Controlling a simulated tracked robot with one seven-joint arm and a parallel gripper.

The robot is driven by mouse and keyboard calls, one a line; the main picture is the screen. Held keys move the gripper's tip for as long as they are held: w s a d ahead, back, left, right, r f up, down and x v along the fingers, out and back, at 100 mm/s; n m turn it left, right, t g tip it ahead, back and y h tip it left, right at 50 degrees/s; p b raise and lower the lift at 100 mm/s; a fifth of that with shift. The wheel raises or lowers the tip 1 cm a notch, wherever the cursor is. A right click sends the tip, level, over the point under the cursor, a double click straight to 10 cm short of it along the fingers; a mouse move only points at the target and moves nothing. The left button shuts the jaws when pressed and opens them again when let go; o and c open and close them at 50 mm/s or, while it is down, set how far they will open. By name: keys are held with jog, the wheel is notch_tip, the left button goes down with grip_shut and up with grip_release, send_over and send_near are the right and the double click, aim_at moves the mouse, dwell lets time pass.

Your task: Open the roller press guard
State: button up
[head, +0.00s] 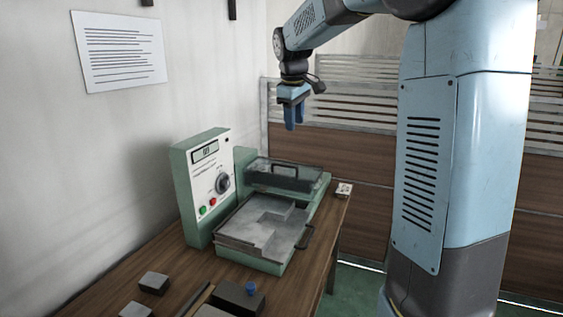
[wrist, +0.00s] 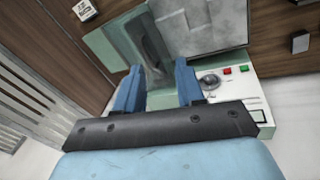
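The green press (head: 254,262) stands on the wooden bench against the wall, with an upright control panel (head: 208,180) at its left. A see-through cover with a black handle (head: 285,176) lies closed over its rear section. A flat, clear-looking cover (head: 262,226) lies over the front section, with a dark handle (head: 306,237) at its right edge. I cannot tell which cover is the roller press guard. My gripper (head: 292,122) hangs above the rear section, fingers down, apart from the press. In the wrist view my gripper (wrist: 157,75) has its blue fingers spread, nothing between them.
A small white box (head: 344,189) sits at the bench's far right corner. Grey blocks (head: 154,283) and a dark block with a blue knob (head: 240,296) lie at the front. A wood-and-slat partition (head: 365,155) stands behind.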

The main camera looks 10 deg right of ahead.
jog(key=w+f+n+g, duration=0.1)
jog(key=w+f+n, duration=0.35)
jog(key=w, duration=0.75)
jog(key=m, duration=0.2)
send_over(283, 172)
jog(key=s, duration=0.2)
notch_tip(283, 172, down, 15)
jog(key=shift+d+r, duration=0.1)
jog(key=shift+d, duration=0.05)
jog(key=shift+c, duration=0.5)
grip_shut()
